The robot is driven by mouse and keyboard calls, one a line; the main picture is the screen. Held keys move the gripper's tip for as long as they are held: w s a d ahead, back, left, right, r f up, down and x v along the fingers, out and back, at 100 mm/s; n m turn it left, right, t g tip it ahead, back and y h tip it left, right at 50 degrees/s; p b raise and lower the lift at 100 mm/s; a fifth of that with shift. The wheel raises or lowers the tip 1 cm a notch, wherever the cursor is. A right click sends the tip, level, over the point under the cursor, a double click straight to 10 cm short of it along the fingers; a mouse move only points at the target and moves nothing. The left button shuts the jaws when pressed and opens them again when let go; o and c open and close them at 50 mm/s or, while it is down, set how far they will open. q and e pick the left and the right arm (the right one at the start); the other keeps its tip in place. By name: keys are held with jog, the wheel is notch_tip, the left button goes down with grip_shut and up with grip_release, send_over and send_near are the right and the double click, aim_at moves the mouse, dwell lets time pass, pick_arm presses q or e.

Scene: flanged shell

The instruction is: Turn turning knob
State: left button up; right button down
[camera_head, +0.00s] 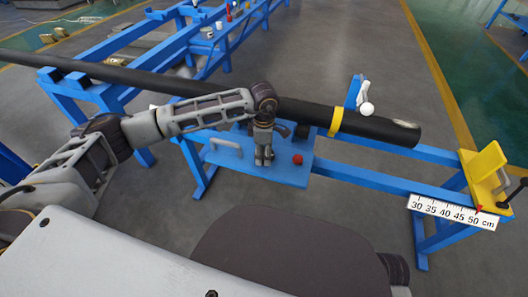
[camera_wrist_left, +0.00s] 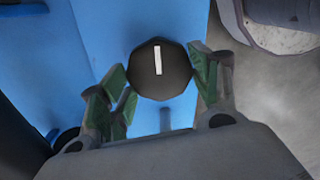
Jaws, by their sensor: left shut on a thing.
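The turning knob (camera_wrist_left: 160,85) is a dark, many-sided disc with a white pointer line, seen in the left wrist view in front of a blue panel (camera_wrist_left: 95,30). The line stands nearly upright in that picture. My left gripper (camera_wrist_left: 160,84) has its green-padded fingers on either side of the knob and is shut on it. In the head view, my left gripper (camera_head: 264,160) points down at the blue panel (camera_head: 290,174), and the knob is hidden by it. My right gripper is not in view.
A grey handle (camera_head: 226,143) and a red ball knob (camera_head: 297,159) flank my gripper on the panel. A long black pipe (camera_head: 380,128) with a yellow band runs just behind. A white ball lever (camera_head: 366,108), yellow bracket (camera_head: 484,165) and scale (camera_head: 453,212) stand to the right.

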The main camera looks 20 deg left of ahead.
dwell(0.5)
pick_arm(q)
jog(key=o, duration=1)
notch_tip(320, 180, up, 12)
dwell(0.3)
jog(key=shift+d, duration=0.1)
dwell(0.4)
